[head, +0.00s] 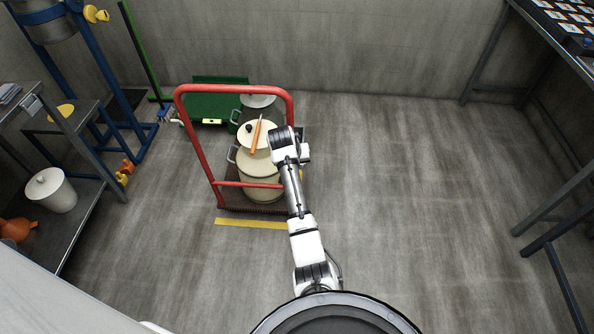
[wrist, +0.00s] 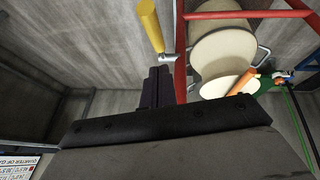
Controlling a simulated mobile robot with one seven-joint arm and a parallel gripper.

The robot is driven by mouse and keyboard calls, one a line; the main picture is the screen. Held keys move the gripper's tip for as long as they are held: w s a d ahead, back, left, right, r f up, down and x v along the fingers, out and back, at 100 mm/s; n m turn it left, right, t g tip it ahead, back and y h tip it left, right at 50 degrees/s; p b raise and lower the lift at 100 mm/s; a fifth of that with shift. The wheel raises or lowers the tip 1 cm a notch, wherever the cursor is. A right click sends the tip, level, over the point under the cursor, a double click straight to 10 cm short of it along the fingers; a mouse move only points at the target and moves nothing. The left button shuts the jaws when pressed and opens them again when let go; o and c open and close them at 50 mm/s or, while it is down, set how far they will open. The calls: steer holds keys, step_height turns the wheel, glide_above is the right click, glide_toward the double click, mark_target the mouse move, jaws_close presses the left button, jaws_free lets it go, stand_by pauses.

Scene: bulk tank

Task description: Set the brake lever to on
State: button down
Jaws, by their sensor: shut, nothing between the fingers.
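The brake lever is most likely the yellow handle (wrist: 149,25) with a grey metal end at the top of the wrist view, beside the trolley's red frame (wrist: 181,60). My gripper (wrist: 158,76) is shut and empty, its dark fingertips close to the lever's metal end; I cannot tell if they touch. In the head view my gripper is at the right side of the red-framed trolley (head: 196,140), and the arm hides most of the lever area there. I cannot read the lever's on or off setting.
The trolley carries cream pots (head: 258,165) and an orange-handled tool (head: 256,135). A green bin (head: 215,100) stands behind it. A shelf with a white pot (head: 50,190) is at left, and a table (head: 560,25) at right. Floor right of the trolley is clear.

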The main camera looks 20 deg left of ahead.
steer(key=shift+s+d+f, duration=0.15)
steer(key=shift+s+f, duration=0.05)
steer(key=shift+f, duration=0.3)
steer(key=shift+s+d+f, duration=0.2)
steer(key=shift+s+f, duration=0.05)
steer(key=shift+f, duration=0.3)
steer(key=shift+s+d+f, duration=0.15)
steer(key=shift+s+f, duration=0.05)
steer(key=shift+f, duration=0.3)
steer(key=shift+s+d+f+p, duration=0.15)
steer(key=shift+s+f+p, duration=0.45)
steer(key=shift+f+p, duration=0.15)
steer(key=w+p+v, duration=0.1)
steer(key=v, duration=1.2)
steer(key=shift+a+r+p, duration=0.4)
steer(key=shift+r, duration=0.05)
steer(key=shift+w, duration=0.1)
